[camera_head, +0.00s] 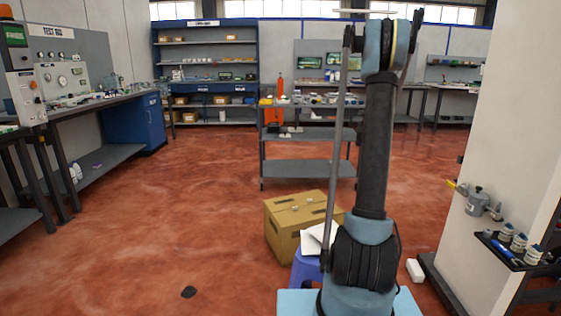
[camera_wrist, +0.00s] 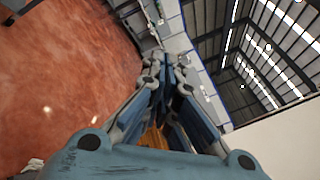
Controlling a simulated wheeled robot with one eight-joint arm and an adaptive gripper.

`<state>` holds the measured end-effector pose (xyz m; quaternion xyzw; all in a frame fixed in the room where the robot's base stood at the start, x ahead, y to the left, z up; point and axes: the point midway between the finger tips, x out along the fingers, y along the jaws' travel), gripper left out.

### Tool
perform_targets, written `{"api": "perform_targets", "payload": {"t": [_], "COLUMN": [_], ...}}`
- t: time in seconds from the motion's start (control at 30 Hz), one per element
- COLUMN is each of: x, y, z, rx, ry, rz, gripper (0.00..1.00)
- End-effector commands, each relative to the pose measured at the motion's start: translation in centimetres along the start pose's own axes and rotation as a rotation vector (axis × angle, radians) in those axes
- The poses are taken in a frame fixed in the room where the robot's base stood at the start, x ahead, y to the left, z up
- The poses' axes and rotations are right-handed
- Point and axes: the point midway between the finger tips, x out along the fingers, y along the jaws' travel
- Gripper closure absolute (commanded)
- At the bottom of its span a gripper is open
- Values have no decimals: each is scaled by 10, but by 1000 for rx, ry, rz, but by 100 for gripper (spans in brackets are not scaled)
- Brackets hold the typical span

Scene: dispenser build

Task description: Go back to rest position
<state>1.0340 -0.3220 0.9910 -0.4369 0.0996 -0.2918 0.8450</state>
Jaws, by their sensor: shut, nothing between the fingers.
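My gripper (camera_wrist: 167,62) shows in the wrist view, with its blue and grey fingers drawn together and nothing held between them. The wrist view is tilted, with red floor at left and roof beams at right. In the head view my arm stands upright right of the middle, its upper joint near the top edge. My gripper cannot be made out in the head view.
A cardboard box (camera_head: 283,240) sits on the floor beside my arm. A shelved cart (camera_head: 305,168) stands beyond it. A workbench (camera_head: 92,108) lines the left, and a pale wall (camera_head: 512,110) with a small black shelf (camera_head: 505,250) is at right. Floor at left centre is mostly clear.

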Motion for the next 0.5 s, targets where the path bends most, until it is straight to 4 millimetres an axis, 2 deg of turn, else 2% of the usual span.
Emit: {"api": "perform_targets", "payload": {"t": [0.03,0.2,0.4,0.5], "x": [-14,-58,-123,-157], "y": [-1,2,14,20], "z": [17,66,111,124], "rx": [-48,-227,-443,-546], "ry": [-38,-171,-324,-404], "rz": [29,132,249,305], "gripper": [100,100,100,100]}}
